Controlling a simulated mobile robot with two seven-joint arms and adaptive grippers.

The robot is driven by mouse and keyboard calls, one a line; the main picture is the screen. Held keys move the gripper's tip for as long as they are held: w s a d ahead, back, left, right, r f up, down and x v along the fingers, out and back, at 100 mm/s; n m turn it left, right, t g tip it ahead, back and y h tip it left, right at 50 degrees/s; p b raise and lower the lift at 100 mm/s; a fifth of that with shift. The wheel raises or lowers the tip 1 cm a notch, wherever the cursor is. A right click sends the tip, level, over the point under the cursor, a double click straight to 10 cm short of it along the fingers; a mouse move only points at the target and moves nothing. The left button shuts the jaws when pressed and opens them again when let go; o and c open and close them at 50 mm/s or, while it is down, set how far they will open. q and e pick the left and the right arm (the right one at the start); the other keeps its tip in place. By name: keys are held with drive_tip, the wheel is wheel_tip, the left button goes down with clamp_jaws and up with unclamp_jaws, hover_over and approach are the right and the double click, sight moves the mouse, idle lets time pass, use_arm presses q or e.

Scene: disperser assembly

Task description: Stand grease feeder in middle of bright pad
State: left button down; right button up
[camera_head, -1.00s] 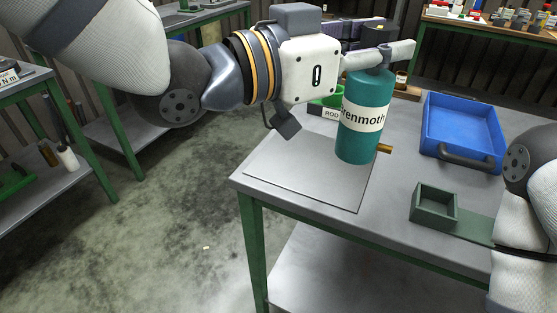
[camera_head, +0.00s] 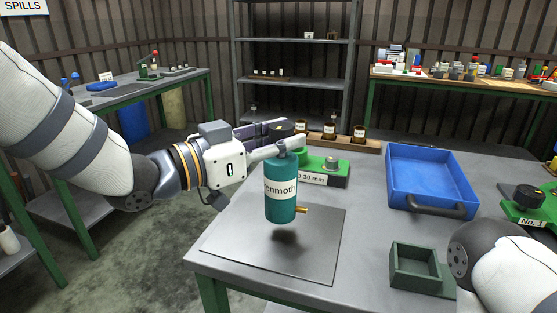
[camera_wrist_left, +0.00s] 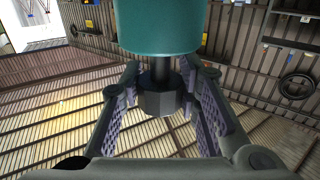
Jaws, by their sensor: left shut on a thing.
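The grease feeder (camera_head: 281,190) is a teal cylinder with a white label and a small brass spout low on its right side. My left gripper (camera_head: 284,147) is shut on its top and holds it upright. In the left wrist view the fingers (camera_wrist_left: 165,100) lie around the dark neck under the teal body (camera_wrist_left: 158,25). The bright pad (camera_head: 235,247) is a flat grey square plate on the table. The feeder hangs a little above the pad, with its shadow near the pad's middle. My right gripper is out of view.
Behind the pad stands a green block (camera_head: 327,170) with a "30 mm" label, before a wooden rack of brown jars (camera_head: 329,131). A blue tray (camera_head: 430,202) and a small green box (camera_head: 414,266) stand to the right. My right forearm is at lower right.

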sight(275, 158)
use_arm(q)
drive_tip(key=shift+w+a+f, duration=0.15)
drive_tip(key=shift+w+f, duration=0.15)
drive_tip(key=shift+w, duration=0.05)
drive_tip(key=shift+f+b, duration=0.3)
drive_tip(key=shift+f, duration=1.1)
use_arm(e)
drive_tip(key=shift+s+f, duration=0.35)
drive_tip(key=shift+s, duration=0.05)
use_arm(q)
drive_tip(key=shift+f, duration=0.2)
drive_tip(key=c, duration=1.2)
unclamp_jaws()
drive_tip(key=shift+f, duration=0.1)
drive_tip(key=shift+s+a+r, duration=0.15)
drive_tip(key=shift+a+r, duration=0.05)
drive_tip(key=shift+a, duration=0.1)
drive_tip(key=p+v, duration=0.1)
drive_tip(key=v, duration=1)
drive_tip(key=shift+s, duration=0.2)
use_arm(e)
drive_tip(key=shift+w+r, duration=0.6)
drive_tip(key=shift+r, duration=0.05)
